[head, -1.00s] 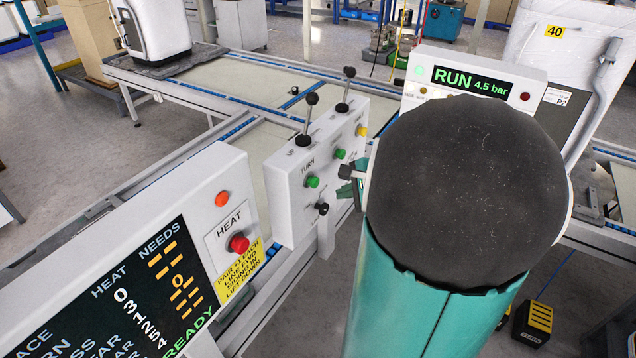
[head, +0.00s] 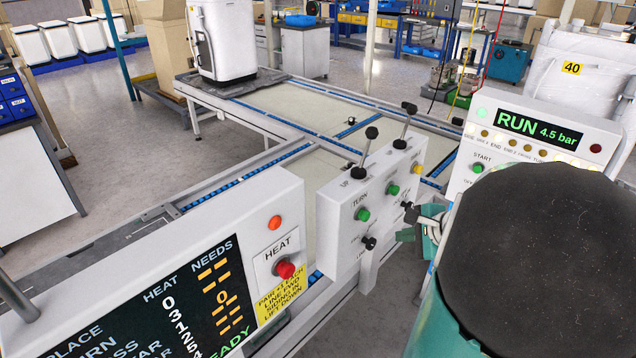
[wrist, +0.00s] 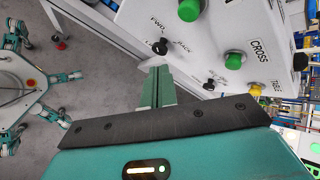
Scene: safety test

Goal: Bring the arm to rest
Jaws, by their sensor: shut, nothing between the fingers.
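My gripper (head: 407,224) is in front of the right part of the white lever panel (head: 338,232). It is partly hidden by the dark round cap of my arm. In the wrist view my gripper (wrist: 157,68) shows its fingers together with nothing between them. The tips point at the lower part of the panel, close to a small black knob (wrist: 160,47). I cannot tell whether they touch the panel. The panel carries green buttons (head: 362,213), a yellow button (head: 417,168) and two upright black-knobbed levers (head: 371,132).
A HEAT box (head: 286,269) with a red button stands front left. A RUN 4.5 bar console (head: 537,124) stands at right, close behind my arm. Conveyor frames (head: 230,187) run behind the panel. The floor (head: 120,190) at left is clear.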

